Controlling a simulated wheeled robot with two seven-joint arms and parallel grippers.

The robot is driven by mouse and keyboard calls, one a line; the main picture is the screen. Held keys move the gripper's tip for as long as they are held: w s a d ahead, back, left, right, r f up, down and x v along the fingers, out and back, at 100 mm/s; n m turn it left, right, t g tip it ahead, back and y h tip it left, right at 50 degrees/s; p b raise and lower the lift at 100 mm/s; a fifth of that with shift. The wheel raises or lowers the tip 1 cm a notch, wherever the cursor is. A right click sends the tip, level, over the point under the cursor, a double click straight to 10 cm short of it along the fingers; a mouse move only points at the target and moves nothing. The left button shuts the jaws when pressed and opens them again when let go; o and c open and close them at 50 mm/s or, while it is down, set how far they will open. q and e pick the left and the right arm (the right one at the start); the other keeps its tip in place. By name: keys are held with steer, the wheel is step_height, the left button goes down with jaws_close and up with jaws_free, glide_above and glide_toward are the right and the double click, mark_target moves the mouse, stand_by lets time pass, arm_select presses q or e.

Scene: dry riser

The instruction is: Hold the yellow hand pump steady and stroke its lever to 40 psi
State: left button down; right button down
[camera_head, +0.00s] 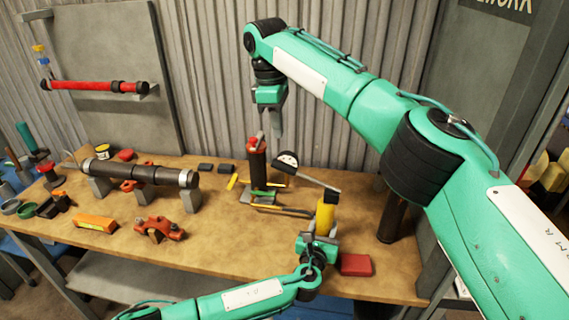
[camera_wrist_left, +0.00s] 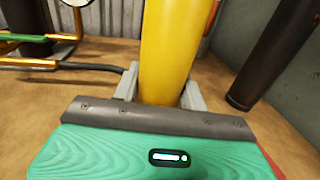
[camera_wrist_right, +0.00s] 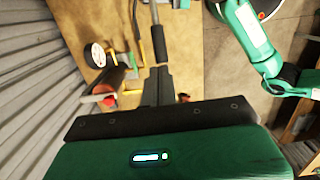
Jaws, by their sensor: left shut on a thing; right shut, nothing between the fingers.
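The yellow hand pump (camera_head: 325,217) stands upright near the bench's front right; its body fills the middle of the left wrist view (camera_wrist_left: 168,50). My left gripper (camera_head: 318,240) is shut around the pump's body, a finger on each side. The pump's lever (camera_head: 315,182) slopes up and left from its top, and its black grip shows in the right wrist view (camera_wrist_right: 159,43). My right gripper (camera_head: 276,138) is shut and empty above the lever's free end; whether it touches the grip is unclear. A white-faced gauge (camera_head: 287,158) sits near that end; its reading is too small.
A red-topped dark cylinder (camera_head: 257,160) stands left of my right gripper. A dark pipe (camera_head: 140,174) rests on grey supports, with an orange box (camera_head: 95,223) in front. A red block (camera_head: 355,265) lies right of my left gripper. A dark post (camera_head: 392,220) stands at right.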

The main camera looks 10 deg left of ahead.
glide_above(281, 162)
step_height(281, 162, down, 5)
steer(key=shift+f, duration=1.05)
steer(key=shift+f, duration=2.2)
